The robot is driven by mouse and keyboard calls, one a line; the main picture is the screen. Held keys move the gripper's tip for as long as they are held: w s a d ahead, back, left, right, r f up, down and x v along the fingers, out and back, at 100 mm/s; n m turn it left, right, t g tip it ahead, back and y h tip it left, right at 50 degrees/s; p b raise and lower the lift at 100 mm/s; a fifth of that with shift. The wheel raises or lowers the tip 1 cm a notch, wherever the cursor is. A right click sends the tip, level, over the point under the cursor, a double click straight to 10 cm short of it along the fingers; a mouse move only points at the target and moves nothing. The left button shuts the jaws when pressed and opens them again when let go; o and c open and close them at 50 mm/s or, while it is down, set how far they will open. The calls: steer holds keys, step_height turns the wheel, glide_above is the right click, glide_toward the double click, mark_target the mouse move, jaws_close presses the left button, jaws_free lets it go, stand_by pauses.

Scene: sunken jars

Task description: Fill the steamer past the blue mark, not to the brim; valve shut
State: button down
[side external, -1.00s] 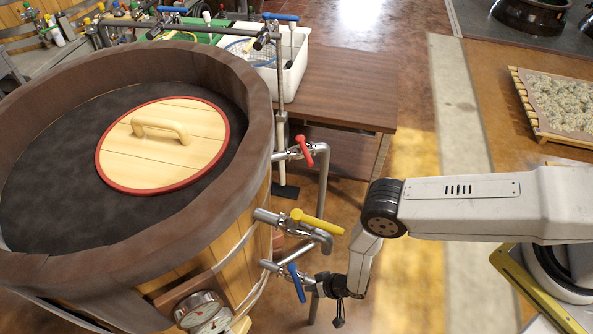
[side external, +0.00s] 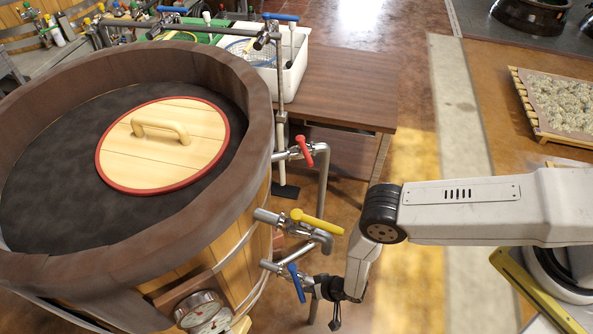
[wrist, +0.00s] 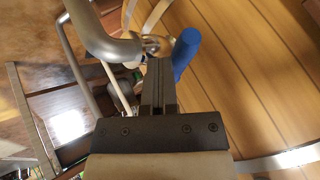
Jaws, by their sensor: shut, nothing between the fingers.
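The steamer (side external: 250,112) is a large wooden tub with a broad brown rim and a dark inside. A round wooden lid (side external: 115,155) with a red edge lies inside it. Three valves stick out of its right side, with a red handle (side external: 304,149), a yellow handle (side external: 318,222) and a blue handle (side external: 296,282) lowest. My gripper (side external: 317,287) is shut and empty just right of the blue handle. In the wrist view its fingers (wrist: 159,84) point at the pipework, with the blue handle (wrist: 187,50) just right of their tips; contact is unclear. No blue level mark or water is discernible.
Bent metal pipes (side external: 323,185) run beside the valves, close to my gripper. Gauges (side external: 198,309) sit low on the tub. A brown table (side external: 345,90) and white bin (side external: 292,75) stand behind. A tray (side external: 545,130) is at right. Floor right of the pipes is open.

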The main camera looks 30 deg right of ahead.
steer(key=shift+a+m, duration=0.3)
steer(key=shift+w+a+m+t+h, duration=0.2)
steer(key=shift+a+m+h, duration=0.15)
steer(key=shift+a, duration=0.5)
steer(key=shift+w+a+m+t+h, duration=0.1)
steer(key=shift+a+m+t+h, duration=0.2)
steer(key=shift+a, duration=0.55)
steer(key=shift+w+a, duration=0.3)
steer(key=shift+a, duration=0.5)
steer(key=shift+w+a+r, duration=0.1)
steer(key=shift+w+a, duration=0.05)
steer(key=shift+a, duration=0.05)
steer(key=s+d, duration=0.1)
steer(key=s+d+f, duration=0.1)
steer(key=s, duration=0.1)
steer(key=shift+s+d, duration=0.2)
steer(key=shift+d, duration=0.2)
steer(key=s+r, duration=0.6)
steer(key=r, duration=0.1)
steer(key=shift+s+r, duration=0.25)
steer(key=shift+r, duration=0.05)
steer(key=shift+a, duration=0.1)
